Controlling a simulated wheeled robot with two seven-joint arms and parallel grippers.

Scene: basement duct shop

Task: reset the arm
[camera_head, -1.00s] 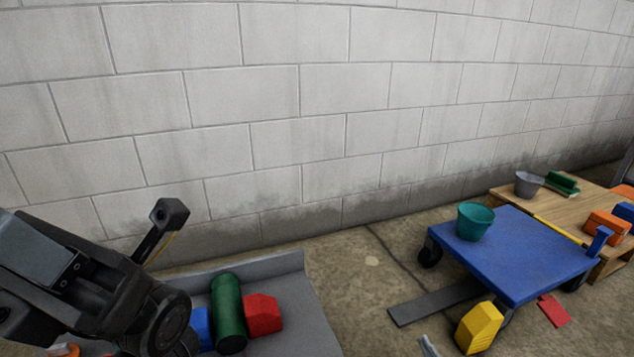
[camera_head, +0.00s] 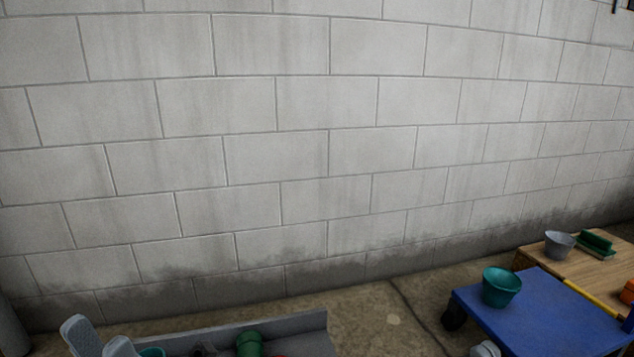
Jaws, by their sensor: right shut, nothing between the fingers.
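My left gripper (camera_head: 98,341) shows at the bottom left edge as two pale grey fingertips with a gap between them. It looks open, and I see nothing held in it. The rest of it is below the frame. My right gripper (camera_head: 485,349) shows only as a small pale tip at the bottom edge, in front of the blue cart. It is shut and empty.
A grey tray (camera_head: 314,321) at the bottom holds a green cylinder (camera_head: 249,344) and other partly cut-off things. A blue cart (camera_head: 545,312) with a teal bucket (camera_head: 501,287) stands at the right. A wooden pallet table (camera_head: 590,273) holds a grey bucket (camera_head: 559,244). A block wall (camera_head: 300,110) fills the back.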

